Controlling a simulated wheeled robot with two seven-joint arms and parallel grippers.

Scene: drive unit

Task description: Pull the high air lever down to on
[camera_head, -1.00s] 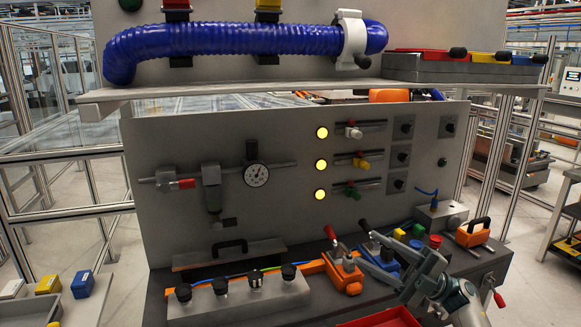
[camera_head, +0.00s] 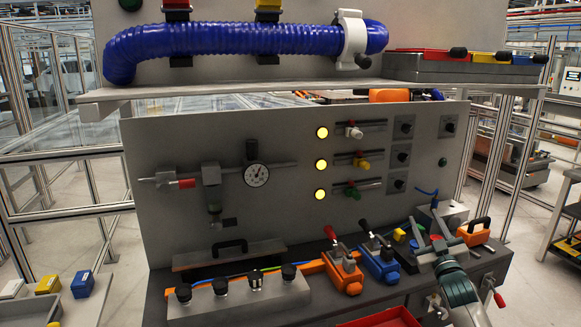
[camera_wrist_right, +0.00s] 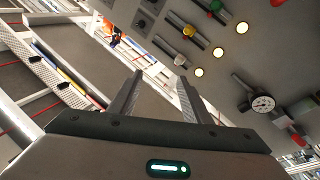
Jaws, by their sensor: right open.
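On the grey panel (camera_head: 300,220), an air line at the left carries a lever with a red handle (camera_head: 186,183), lying level and pointing right. It also shows at the right edge of the right wrist view (camera_wrist_right: 297,139). A round gauge (camera_head: 256,175) sits to its right on the same line, and shows in the wrist view too (camera_wrist_right: 262,103). No label shows which lever is the high air one. My right gripper (camera_head: 426,222) is open and empty above the right end of the bench, well away from the red handle; its fingers show apart in the wrist view (camera_wrist_right: 160,76). My left gripper is out of view.
Orange (camera_head: 343,270) and blue (camera_head: 379,261) blocks with upright levers stand left of my right gripper. Several black knobs on a grey block (camera_head: 240,300) are at the front. A shelf (camera_head: 300,88) with a blue hose (camera_head: 230,40) overhangs the panel.

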